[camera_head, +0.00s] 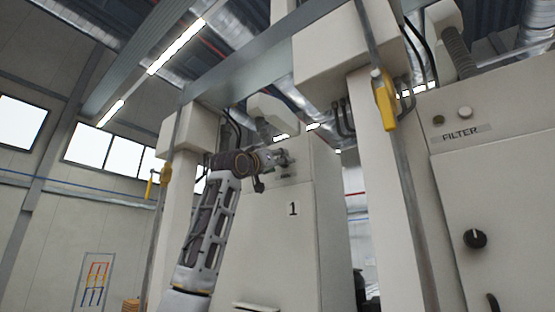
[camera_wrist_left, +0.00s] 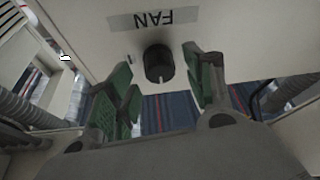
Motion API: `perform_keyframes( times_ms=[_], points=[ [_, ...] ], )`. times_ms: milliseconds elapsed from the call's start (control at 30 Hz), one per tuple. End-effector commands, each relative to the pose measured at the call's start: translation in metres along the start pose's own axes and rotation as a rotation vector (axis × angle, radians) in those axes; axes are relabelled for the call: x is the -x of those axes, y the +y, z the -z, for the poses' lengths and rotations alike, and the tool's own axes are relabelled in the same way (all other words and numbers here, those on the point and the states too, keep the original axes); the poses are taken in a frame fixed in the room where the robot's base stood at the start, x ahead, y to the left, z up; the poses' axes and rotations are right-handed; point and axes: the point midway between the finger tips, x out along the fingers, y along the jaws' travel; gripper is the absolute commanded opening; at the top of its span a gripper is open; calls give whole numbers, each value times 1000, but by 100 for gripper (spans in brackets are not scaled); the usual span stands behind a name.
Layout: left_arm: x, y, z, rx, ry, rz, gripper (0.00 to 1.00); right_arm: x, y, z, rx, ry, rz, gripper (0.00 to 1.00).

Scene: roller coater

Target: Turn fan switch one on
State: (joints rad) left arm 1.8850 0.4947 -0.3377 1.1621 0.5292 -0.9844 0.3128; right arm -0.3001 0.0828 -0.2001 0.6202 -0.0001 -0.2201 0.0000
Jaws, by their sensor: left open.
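The fan switch is a dark round knob (camera_wrist_left: 158,62) on a pale panel, under a grey FAN label (camera_wrist_left: 153,20) that reads upside down in the left wrist view. My left gripper (camera_wrist_left: 157,68) is open, with one green-padded finger on each side of the knob. I see gaps between the fingers and the knob; contact is not visible. In the head view my left arm reaches up to the upper front of the cabinet marked 1 (camera_head: 293,209), with the left gripper (camera_head: 284,158) near its face. There the gripper largely hides the knob. My right gripper is not in view.
A FILTER cabinet (camera_head: 490,190) with a black knob (camera_head: 475,238) stands at the right. Pale posts with yellow handles (camera_head: 384,100) flank cabinet 1. Overhead beams and ducts cross above. Open floor space is not visible.

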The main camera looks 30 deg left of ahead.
Motion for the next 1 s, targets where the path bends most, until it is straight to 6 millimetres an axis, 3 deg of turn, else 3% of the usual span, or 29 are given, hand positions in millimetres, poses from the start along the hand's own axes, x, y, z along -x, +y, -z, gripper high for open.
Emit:
perform_keyframes(
  times_ms=[500,867,1000],
  points=[
    [-7,0,0,0,0,0,53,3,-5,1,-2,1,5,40],
    [-7,0,0,0,0,0,8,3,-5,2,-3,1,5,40],
    [-7,0,0,-1,0,0,7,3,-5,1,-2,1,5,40]
  ],
)
